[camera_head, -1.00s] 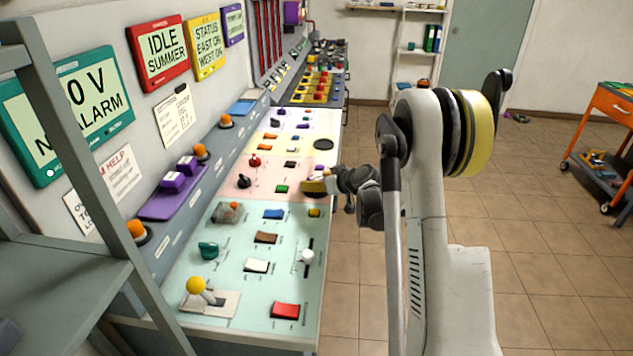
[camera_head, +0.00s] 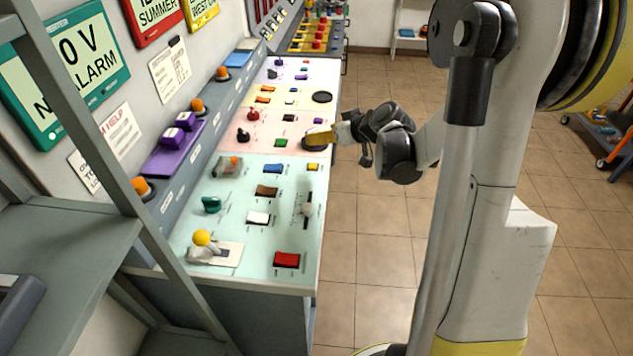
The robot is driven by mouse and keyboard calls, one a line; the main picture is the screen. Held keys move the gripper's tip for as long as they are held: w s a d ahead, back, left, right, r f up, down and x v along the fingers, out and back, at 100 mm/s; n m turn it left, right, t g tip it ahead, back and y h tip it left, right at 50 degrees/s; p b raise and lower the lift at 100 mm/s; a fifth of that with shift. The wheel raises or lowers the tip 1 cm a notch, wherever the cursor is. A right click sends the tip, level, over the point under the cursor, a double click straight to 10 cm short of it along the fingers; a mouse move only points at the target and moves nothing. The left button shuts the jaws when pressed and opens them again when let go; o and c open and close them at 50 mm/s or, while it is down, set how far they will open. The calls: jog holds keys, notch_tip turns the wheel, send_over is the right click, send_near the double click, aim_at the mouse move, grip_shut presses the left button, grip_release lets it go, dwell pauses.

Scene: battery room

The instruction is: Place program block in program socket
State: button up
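Two purple blocks (camera_head: 179,128) stand on a purple tray (camera_head: 163,162) along the sloped back ledge of the console; I cannot tell which, if either, is the program block. No part in view is clearly marked as the program socket. My gripper (camera_head: 311,139) is at the right edge of the console's pink panel (camera_head: 262,139), over or touching a dark round disc (camera_head: 316,147). It is well to the right of the purple blocks. Its fingers are small and seen from behind, so their opening and anything between them cannot be made out.
The console's green panel (camera_head: 240,222) carries a yellow-knobbed lever (camera_head: 202,238), a red switch (camera_head: 287,260) and several other controls. A grey metal rack (camera_head: 60,262) stands close at the left. Tiled floor (camera_head: 350,270) is free right of the console.

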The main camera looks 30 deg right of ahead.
jog(key=s+a+r+g, duration=0.1)
jog(key=s+a+r, duration=0.2)
jog(key=s+a, duration=0.35)
jog(key=s+a+r+g, duration=0.2)
jog(key=s+a+r, duration=0.2)
jog(key=s+a, duration=0.3)
jog(key=s+a+m+h, duration=0.1)
jog(key=s+a, duration=0.1)
jog(key=s, duration=0.4)
jog(key=s+a+h, duration=0.1)
jog(key=s+a, duration=0.1)
jog(key=s, duration=0.5)
jog(key=shift+s+a+f+m+g, duration=0.2)
jog(key=shift+a+f+m+g, duration=0.05)
jog(key=shift+f+m+g, duration=0.2)
